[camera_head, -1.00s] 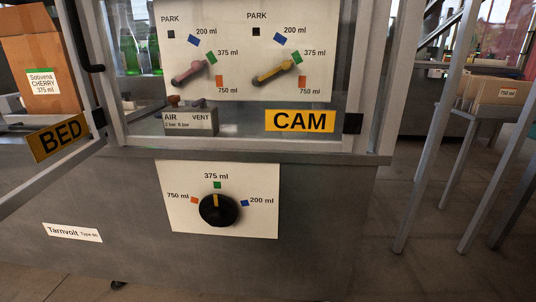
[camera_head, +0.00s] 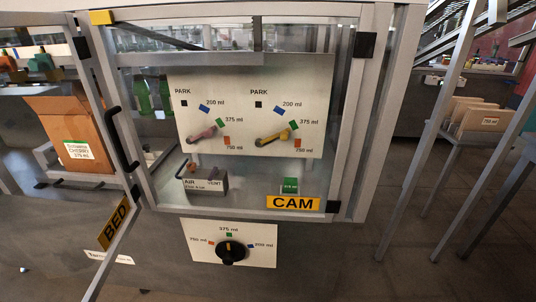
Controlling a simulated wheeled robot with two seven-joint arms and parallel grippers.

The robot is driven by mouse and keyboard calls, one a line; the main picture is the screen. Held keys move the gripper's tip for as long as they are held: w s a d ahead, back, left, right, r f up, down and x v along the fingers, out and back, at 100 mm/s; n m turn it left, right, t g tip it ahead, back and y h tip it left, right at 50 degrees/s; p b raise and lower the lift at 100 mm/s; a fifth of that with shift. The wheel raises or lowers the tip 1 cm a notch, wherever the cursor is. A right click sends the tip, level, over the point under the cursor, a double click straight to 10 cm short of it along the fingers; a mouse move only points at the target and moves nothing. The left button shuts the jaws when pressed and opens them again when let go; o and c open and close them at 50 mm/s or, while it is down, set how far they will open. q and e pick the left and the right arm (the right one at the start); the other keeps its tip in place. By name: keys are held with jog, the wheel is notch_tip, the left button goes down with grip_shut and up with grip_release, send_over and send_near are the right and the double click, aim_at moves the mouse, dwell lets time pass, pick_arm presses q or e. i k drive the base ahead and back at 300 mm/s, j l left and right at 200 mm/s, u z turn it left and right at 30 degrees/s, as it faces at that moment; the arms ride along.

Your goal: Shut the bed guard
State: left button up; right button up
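The bed guard is a grey metal frame with a yellow BED label (camera_head: 114,223) on its lower rail. It is at the left of the head view. The rail slants from the corner post down towards me, so the guard stands open, swung out from the machine. Much of the guard is outside the picture. A black bar handle (camera_head: 121,142) is at the left post, beside the CAM guard; I cannot tell for certain which guard carries it. The front guard with the CAM label (camera_head: 293,203) looks shut. Neither of my grippers is in view.
Behind the left opening stands a brown cardboard carton (camera_head: 70,134). A white dial plate (camera_head: 258,244) is below the CAM guard, its pointer upwards. A grey-legged stand with a box (camera_head: 476,113) is on the right. Floor (camera_head: 400,250) shows clear at lower right.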

aim_at(78, 46)
jog(key=u, duration=1.55)
